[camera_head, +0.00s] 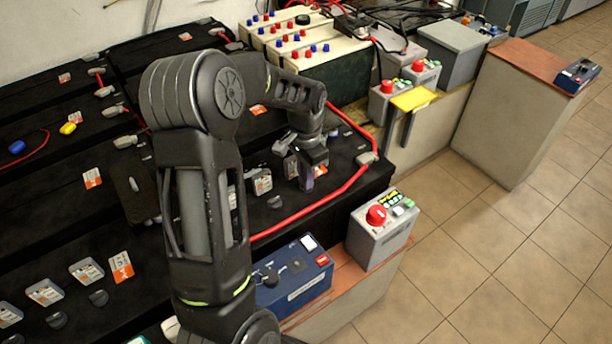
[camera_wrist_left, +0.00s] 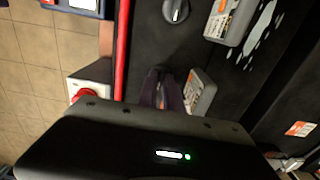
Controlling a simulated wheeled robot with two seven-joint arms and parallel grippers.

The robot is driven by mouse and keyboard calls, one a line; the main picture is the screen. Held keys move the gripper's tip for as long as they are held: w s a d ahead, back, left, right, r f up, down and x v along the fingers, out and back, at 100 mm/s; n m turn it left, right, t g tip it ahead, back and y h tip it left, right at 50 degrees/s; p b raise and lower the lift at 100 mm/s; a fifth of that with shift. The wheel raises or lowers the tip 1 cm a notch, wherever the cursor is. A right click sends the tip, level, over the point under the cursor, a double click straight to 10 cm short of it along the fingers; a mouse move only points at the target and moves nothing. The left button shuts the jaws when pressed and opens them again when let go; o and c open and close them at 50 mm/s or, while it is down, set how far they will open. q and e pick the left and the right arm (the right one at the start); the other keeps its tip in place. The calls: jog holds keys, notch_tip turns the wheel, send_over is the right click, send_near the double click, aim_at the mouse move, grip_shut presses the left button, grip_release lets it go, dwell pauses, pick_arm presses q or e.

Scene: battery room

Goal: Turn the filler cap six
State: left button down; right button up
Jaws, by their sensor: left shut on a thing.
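The black battery bank (camera_head: 75,230) carries a row of grey labelled boxes (camera_head: 86,270), with dark round filler caps (camera_head: 98,298) beside them. My left gripper (camera_head: 307,183) points down at the right end of this row, near the red cable. Its fingers (camera_wrist_left: 166,88) are shut on a filler cap beside a grey box (camera_wrist_left: 201,92) in the left wrist view. The fingers hide most of that cap, and I cannot read a number on it. A neighbouring filler cap (camera_wrist_left: 176,11) stands free in the left wrist view. My right gripper is not in view.
A red cable (camera_head: 325,198) runs along the bank's front edge, close to my gripper. White spots (camera_wrist_left: 258,35) lie on the bank. The tiled floor at right is clear.

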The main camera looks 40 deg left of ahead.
pick_arm(q)
jog(key=shift+w, duration=0.1)
jog(key=c, duration=1.5)
grip_release()
notch_tip(320, 180, up, 8)
jog(key=shift+f, duration=0.1)
